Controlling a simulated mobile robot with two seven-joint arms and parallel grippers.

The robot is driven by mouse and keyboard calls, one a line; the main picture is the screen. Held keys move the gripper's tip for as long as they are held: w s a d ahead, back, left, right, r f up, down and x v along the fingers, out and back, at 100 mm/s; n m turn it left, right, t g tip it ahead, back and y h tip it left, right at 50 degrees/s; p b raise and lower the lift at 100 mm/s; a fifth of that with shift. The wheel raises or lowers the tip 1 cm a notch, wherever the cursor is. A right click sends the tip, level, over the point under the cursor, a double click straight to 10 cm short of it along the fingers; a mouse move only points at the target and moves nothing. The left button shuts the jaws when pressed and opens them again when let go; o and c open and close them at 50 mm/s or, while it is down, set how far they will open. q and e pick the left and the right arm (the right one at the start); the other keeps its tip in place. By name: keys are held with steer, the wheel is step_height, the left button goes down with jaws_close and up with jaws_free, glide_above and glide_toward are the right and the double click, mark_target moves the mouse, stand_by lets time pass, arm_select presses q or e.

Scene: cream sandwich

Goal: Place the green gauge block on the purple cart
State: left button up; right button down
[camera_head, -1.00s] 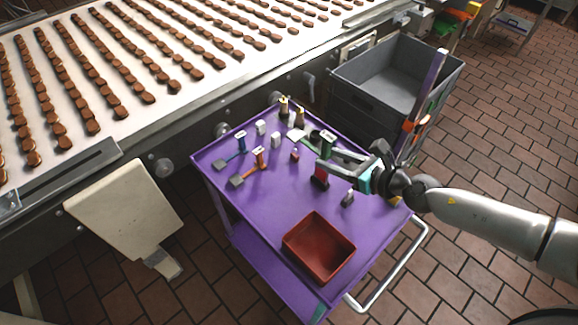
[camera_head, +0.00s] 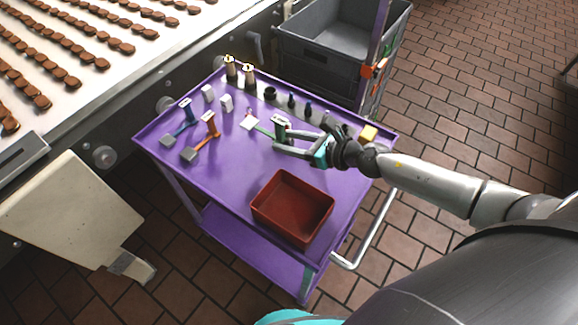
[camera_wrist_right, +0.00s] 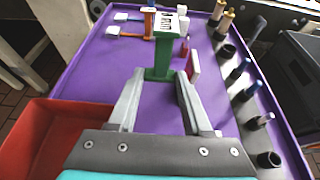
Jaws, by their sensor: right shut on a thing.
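My right gripper (camera_head: 287,141) is shut on the green gauge block (camera_head: 281,124), which has a pale lettered top. In the right wrist view the green block (camera_wrist_right: 164,58) stands upright between the two grey fingertips (camera_wrist_right: 155,92). It is over the top of the purple cart (camera_head: 240,170). I cannot tell whether its base touches the surface. My left gripper is not in view.
A red bin (camera_head: 292,206) sits at the cart's near side. Bottles (camera_head: 249,76) and dark cups (camera_head: 270,93) line the far edge. A grey crate (camera_head: 345,45) is behind. Purple surface is clear left of the bin.

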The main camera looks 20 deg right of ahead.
mark_target(289, 166)
step_height(289, 166, down, 8)
steer(key=b, duration=0.4)
steer(key=shift+r, duration=0.2)
steer(key=shift+s+f+b, duration=0.3)
steer(key=shift+f+b, duration=0.45)
steer(key=shift+b, duration=0.1)
steer(key=shift+c, duration=1.7)
jaws_free()
steer(key=shift+s+f, duration=0.1)
steer(key=shift+a+r+p, duration=0.15)
steer(key=shift+r+p, duration=0.6)
steer(key=shift+p, duration=0.15)
steer(key=v, duration=1)
steer(key=shift+d+r+b, duration=0.1)
steer(key=shift+d+b, duration=0.2)
steer(key=shift+s+d+r, duration=0.35)
steer(key=shift+r, duration=0.05)
